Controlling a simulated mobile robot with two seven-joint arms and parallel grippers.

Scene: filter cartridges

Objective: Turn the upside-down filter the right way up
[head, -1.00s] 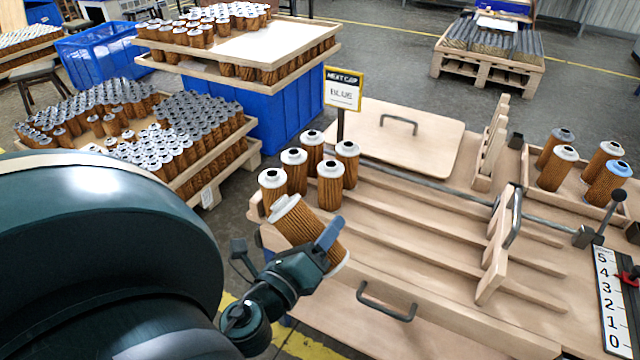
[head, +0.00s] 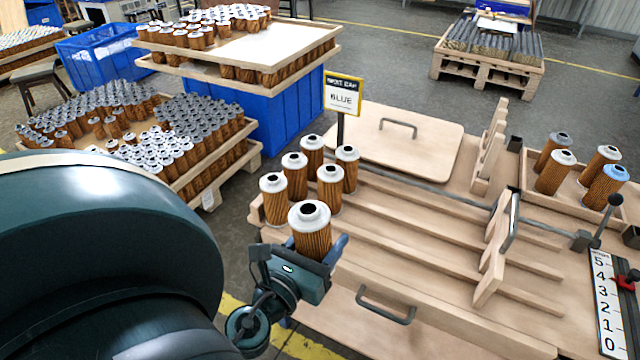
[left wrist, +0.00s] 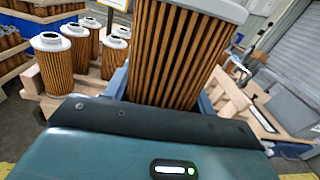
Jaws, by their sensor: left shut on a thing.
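My left gripper (head: 308,268) is shut on a pleated brown filter (head: 311,228). The filter stands nearly upright in the jaws in the head view, its white cap with a dark centre hole facing up. In the left wrist view the held filter (left wrist: 180,55) fills the upper middle between the fingers, with a pale cap at its top right end. It is held at the near left of the wooden bench, in front of several upright filters (head: 273,200) with white caps. Whether its bottom touches anything is hidden by the gripper. My right gripper is not in view.
A tray (head: 540,188) at right holds several filters, one blue-capped. A handle (head: 387,307) is on the front.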

